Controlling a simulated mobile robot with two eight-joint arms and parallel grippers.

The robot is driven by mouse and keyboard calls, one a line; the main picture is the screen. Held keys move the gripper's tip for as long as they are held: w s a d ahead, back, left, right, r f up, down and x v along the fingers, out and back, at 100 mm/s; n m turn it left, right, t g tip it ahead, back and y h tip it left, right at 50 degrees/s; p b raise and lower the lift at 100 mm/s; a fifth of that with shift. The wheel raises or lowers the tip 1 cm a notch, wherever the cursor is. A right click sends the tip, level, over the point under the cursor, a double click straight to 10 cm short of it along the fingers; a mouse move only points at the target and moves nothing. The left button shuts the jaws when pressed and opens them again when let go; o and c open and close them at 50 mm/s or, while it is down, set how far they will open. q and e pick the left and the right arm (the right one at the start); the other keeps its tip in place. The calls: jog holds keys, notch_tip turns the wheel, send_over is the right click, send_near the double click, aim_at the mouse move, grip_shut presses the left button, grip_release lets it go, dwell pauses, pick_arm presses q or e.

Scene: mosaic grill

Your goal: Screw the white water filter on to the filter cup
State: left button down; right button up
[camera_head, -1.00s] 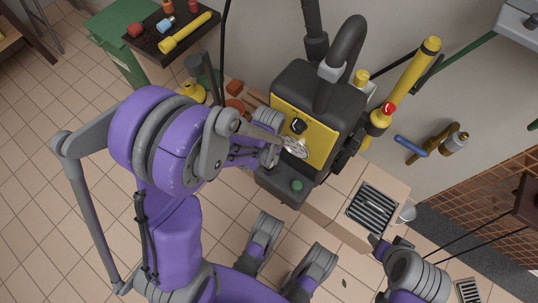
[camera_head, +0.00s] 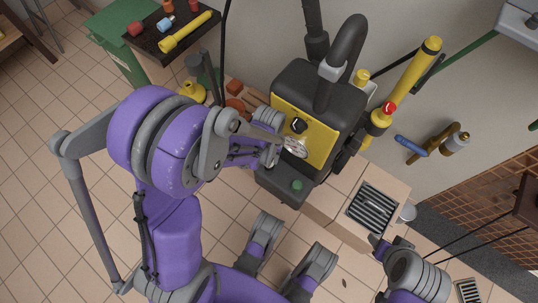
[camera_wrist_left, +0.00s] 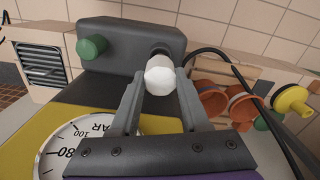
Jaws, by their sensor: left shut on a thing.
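The white water filter (camera_wrist_left: 159,79) shows as a white, faceted round piece between the fingertips of my left gripper (camera_wrist_left: 159,86) in the left wrist view. The gripper is shut on it. Just behind it is a dark round fitting on the grey machine base (camera_wrist_left: 122,42), probably the filter cup; I cannot tell whether they touch or are threaded. In the head view my left gripper (camera_head: 273,155) is in front of the yellow panel of the machine (camera_head: 318,142), and the filter is hidden. My right gripper (camera_head: 380,246) is at the lower right, its fingers unclear.
A pressure gauge (camera_wrist_left: 75,150) is close below the left fingers. A green knob (camera_wrist_left: 92,46) sticks out of the base. Orange pots (camera_wrist_left: 213,101) and a black hose lie to the right in the wrist view. A drain grate (camera_head: 373,207) is right of the machine.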

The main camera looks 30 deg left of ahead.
pick_arm(q)
jog(key=shift+f, duration=0.15)
dwell(0.5)
jog(key=shift+f+b, duration=0.35)
jog(key=shift+b, duration=0.15)
jog(key=shift+f+b, duration=0.5)
jog(key=shift+f+b, duration=0.5)
jog(key=shift+f, duration=0.4)
jog(key=shift+c, duration=1.5)
grip_release()
notch_tip(320, 180, up, 11)
jog(key=p, duration=0.4)
jog(key=shift+f, duration=0.1)
jog(key=shift+c, duration=0.3)
